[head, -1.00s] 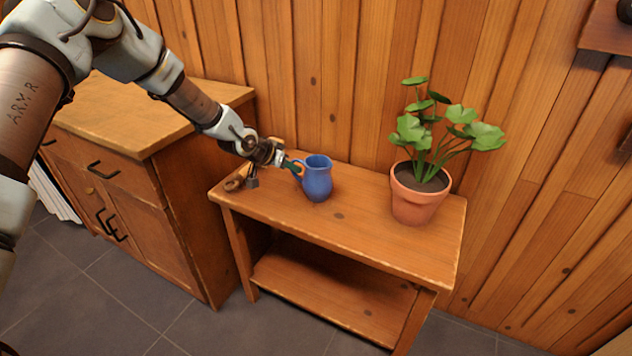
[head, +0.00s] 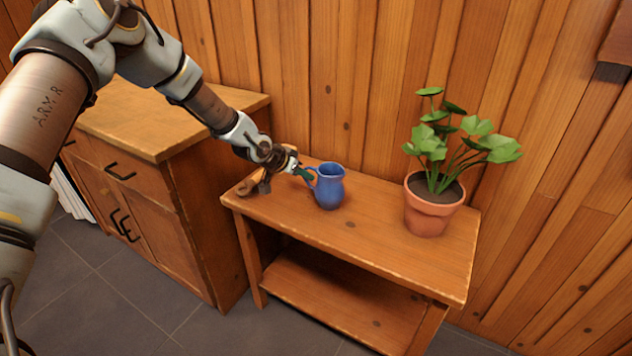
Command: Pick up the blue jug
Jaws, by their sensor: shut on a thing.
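The blue jug (head: 329,187) stands upright on the top of the wooden side table (head: 375,238), left of its middle. Its handle is on its left side, toward my arm. My gripper (head: 306,175) reaches in from the left and is shut on the jug's handle. The green fingertips cover part of the handle. The jug appears to rest on the table top; I see no clear gap under it.
A potted plant (head: 430,215) in a terracotta pot stands at the table's right end. A brown object (head: 250,185) lies at the left end, partly behind my gripper. A wooden cabinet (head: 175,135) stands to the left. The table's front middle is clear.

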